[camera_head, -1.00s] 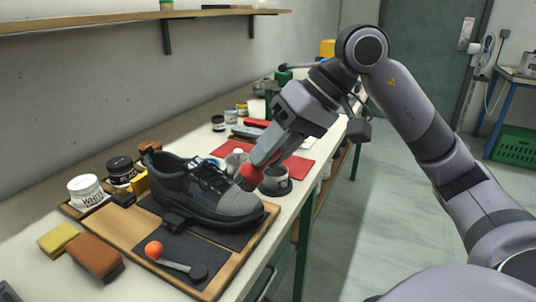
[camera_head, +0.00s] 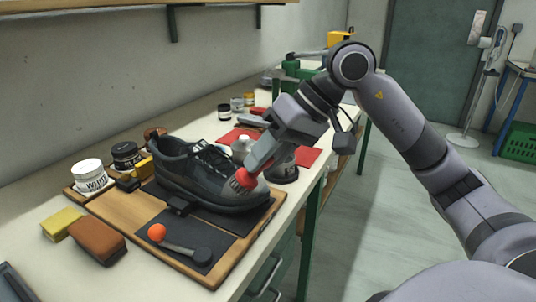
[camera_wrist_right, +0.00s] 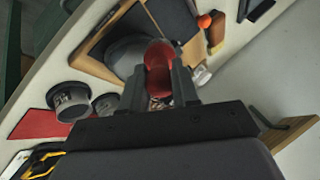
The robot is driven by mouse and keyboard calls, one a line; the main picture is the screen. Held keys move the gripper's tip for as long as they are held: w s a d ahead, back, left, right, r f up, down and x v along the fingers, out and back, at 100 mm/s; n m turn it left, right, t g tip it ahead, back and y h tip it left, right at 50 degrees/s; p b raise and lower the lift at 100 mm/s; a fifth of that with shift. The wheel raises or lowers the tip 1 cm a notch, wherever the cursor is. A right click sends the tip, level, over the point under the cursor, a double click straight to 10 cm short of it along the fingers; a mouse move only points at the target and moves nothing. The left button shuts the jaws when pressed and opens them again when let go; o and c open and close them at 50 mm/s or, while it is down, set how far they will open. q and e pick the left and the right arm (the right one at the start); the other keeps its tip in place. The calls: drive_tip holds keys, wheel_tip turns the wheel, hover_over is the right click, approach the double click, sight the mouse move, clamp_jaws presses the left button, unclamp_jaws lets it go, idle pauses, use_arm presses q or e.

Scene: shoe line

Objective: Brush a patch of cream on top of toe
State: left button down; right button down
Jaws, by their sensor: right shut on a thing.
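A dark shoe (camera_head: 183,178) stands on a wooden board with its toe to the right. Its toe cap (camera_head: 232,196) looks lighter grey than the rest. My right gripper (camera_head: 255,165) is shut on a red-handled brush (camera_head: 245,178), its bristles down at the top of the toe; exact contact is hard to tell. The wrist view shows the red brush (camera_wrist_right: 158,62) between the fingers, over the grey toe (camera_wrist_right: 125,52). A white jar (camera_head: 90,176) and a black jar (camera_head: 126,155) stand behind the heel. My left gripper is out of view.
The wooden board (camera_head: 130,208) holds a tool with an orange ball (camera_head: 157,232). A yellow sponge (camera_head: 62,223) and a brown block (camera_head: 97,240) lie left of it. A dark tin (camera_head: 283,170) stands just right of the brush. A red mat (camera_head: 307,156) lies beyond.

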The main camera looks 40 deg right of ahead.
drive_tip(key=shift+w+a+f+b, duration=0.15)
drive_tip(key=shift+w+f+b, duration=0.1)
drive_tip(key=shift+f+b, duration=0.35)
idle(0.6)
drive_tip(key=w+d, duration=0.3)
drive_tip(key=d, duration=0.5)
drive_tip(key=shift+w+d, duration=0.15)
drive_tip(key=shift+w, duration=0.2)
idle(0.5)
drive_tip(key=shift+s+a+b, duration=0.2)
drive_tip(key=shift+s+a, duration=0.45)
drive_tip(key=shift+a, duration=0.75)
drive_tip(key=shift+s+a+b, duration=0.15)
drive_tip(key=shift+s+a, duration=0.45)
drive_tip(key=shift+a, duration=0.75)
drive_tip(key=shift+s+a+b, duration=0.2)
drive_tip(key=shift+s+a, duration=0.45)
drive_tip(key=shift+a, duration=0.75)
